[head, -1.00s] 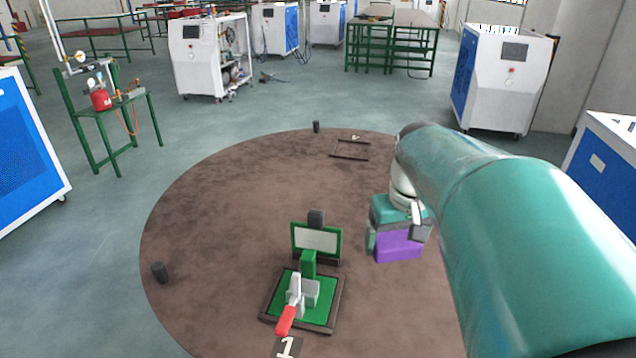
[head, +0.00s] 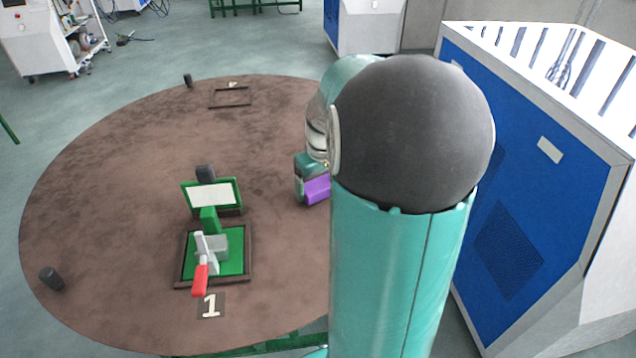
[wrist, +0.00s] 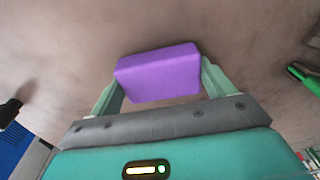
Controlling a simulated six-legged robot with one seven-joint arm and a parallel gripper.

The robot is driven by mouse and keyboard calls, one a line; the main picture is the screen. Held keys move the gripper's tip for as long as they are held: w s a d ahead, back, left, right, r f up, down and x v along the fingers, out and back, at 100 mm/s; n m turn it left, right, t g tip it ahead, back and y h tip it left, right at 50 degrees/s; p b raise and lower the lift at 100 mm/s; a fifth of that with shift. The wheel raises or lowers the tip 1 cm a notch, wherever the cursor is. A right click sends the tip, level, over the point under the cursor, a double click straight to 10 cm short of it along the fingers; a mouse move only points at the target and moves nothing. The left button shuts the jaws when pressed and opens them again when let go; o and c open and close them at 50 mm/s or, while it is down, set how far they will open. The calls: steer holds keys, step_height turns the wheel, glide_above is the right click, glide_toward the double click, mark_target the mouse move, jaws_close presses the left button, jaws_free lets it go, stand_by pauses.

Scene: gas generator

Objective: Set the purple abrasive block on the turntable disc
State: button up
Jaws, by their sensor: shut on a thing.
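The purple abrasive block (head: 317,190) is held in my gripper over the right part of the brown round turntable disc (head: 110,150). In the wrist view the block (wrist: 158,74) sits between the two pale green fingers of my gripper (wrist: 160,88), which press on its two ends. The disc's brown surface (wrist: 60,40) lies behind the block there. I cannot tell the gap between the block and the disc. In the head view my arm hides the right edge of the disc and part of the gripper.
A green fixture with a red-handled clamp (head: 208,250) and an upright panel (head: 212,196) stands on the disc, left of the block. Dark pegs (head: 51,279) stand near the rim. A blue and white cabinet (head: 530,170) stands at right.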

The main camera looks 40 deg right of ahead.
mark_target(322, 187)
steer(key=shift+f, duration=0.2)
steer(key=o, duration=0.9)
step_height(322, 187, up, 12)
steer(key=s, duration=0.2)
steer(key=s+a+t, duration=0.1)
steer(key=s+a, duration=0.1)
steer(key=a, duration=0.7)
steer(key=s+a+n+t, duration=0.1)
steer(key=s+a, duration=0.2)
steer(key=a, duration=0.6)
steer(key=s+a+n+t, duration=0.1)
steer(key=s+a+t, duration=0.1)
steer(key=a, duration=0.7)
steer(key=shift+s+a+f, duration=0.15)
steer(key=shift+s+a, duration=0.05)
steer(key=shift+s, duration=0.5)
